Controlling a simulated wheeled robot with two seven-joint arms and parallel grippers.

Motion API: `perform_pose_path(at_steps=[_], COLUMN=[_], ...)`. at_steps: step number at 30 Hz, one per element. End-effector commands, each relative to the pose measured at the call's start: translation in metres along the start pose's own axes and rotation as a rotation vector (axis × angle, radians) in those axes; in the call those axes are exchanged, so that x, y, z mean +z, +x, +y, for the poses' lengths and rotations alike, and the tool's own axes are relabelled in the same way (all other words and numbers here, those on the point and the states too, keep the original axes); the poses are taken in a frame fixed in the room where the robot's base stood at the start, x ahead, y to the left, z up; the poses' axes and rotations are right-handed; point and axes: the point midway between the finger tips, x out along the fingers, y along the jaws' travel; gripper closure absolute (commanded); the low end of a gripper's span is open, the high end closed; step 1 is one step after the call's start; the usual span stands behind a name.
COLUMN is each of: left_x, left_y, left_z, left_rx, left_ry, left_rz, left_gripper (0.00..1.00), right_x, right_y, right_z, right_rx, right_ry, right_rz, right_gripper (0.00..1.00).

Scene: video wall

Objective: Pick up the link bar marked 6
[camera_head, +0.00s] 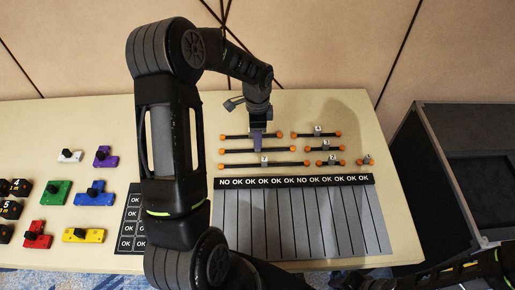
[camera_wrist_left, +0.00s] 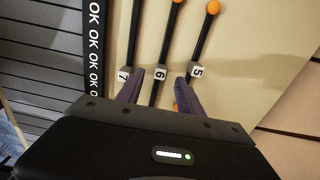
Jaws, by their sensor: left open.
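The link bar marked 6 (camera_wrist_left: 160,73) is a dark rod with a white number tag and an orange end. In the head view it appears to be the middle long bar (camera_head: 285,150), its tag hidden by my left gripper (camera_head: 258,148). In the left wrist view my left gripper (camera_wrist_left: 160,80) is open, one purple finger on each side of bar 6 near its tag. I cannot tell whether the fingers touch it. Bar 7 (camera_wrist_left: 125,73) lies to the left and bar 5 (camera_wrist_left: 196,71) to the right, each close to a finger. My right gripper is out of view.
A panel with an OK row (camera_head: 295,181) and grey slots lies in front of the bars. Shorter bars (camera_head: 317,132) lie to the right. Coloured blocks (camera_head: 88,193) stand at the left of the table (camera_head: 60,120). A dark case (camera_head: 470,135) stands at the right.

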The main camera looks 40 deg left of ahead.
Motion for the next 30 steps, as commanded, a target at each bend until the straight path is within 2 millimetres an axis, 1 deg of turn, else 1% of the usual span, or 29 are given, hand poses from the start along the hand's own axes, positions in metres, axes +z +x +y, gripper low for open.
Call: perform_pose_path(at_steps=[5,6,8,11,29,30], left_x=[0.000,0.000,0.000,-0.001,-0.001,-0.001], left_y=[0.022,0.030,0.038,0.045,0.046,0.046], left_z=[0.001,0.000,0.000,0.000,0.000,0.000], left_rx=[0.005,0.004,0.003,0.001,0.000,0.000], left_ry=[0.001,0.000,-0.001,-0.001,0.000,0.000], left_rz=[-0.003,-0.002,-0.002,-0.001,0.000,0.000], left_gripper=[0.56,0.56,0.56,0.56,0.56,0.60], right_x=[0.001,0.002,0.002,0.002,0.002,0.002], right_y=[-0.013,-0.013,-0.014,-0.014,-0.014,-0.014], right_z=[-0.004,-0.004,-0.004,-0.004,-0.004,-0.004], right_rx=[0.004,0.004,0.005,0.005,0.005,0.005], right_ry=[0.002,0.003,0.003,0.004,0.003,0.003], right_rz=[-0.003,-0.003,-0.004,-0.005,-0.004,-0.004], right_gripper=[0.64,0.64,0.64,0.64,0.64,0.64])
